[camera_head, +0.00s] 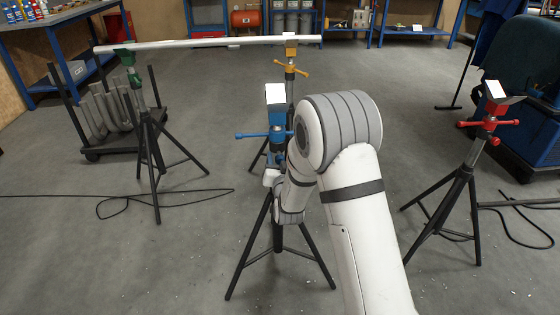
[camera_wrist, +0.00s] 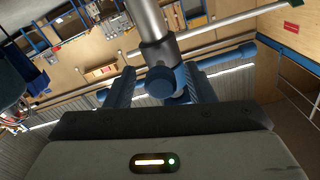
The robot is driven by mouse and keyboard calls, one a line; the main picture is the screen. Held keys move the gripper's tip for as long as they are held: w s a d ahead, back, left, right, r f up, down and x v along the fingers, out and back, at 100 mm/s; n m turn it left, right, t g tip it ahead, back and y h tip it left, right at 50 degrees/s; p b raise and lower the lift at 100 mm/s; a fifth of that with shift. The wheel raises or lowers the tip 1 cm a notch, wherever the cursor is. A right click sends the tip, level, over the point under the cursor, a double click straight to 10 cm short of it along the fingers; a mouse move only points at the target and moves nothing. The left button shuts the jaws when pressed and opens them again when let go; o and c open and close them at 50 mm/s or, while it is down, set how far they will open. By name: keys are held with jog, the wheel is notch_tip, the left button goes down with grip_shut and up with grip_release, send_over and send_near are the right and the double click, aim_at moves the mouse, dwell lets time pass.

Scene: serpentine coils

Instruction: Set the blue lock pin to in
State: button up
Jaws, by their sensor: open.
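The blue stand (camera_head: 276,118) stands on a black tripod in the middle of the head view, with a blue cross handle (camera_head: 252,135) and a pale top plate. My gripper (camera_head: 271,178) is just below its blue collar, partly hidden by my arm. In the wrist view, the round blue knob of the lock pin (camera_wrist: 160,83) sits in front of a steel post (camera_wrist: 148,22). My gripper (camera_wrist: 160,72) is open, with one finger on each side of the knob. I cannot tell whether the fingers touch it, or whether the pin is in or out.
A long white pipe (camera_head: 205,43) rests on the green stand (camera_head: 125,57) and the yellow stand (camera_head: 290,60) behind. A red stand (camera_head: 490,110) stands at right. Black cables (camera_head: 130,196) lie on the floor at left. Open floor lies between the stands.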

jog(key=shift+w, duration=0.1)
jog(key=shift+c, duration=0.6)
grip_shut()
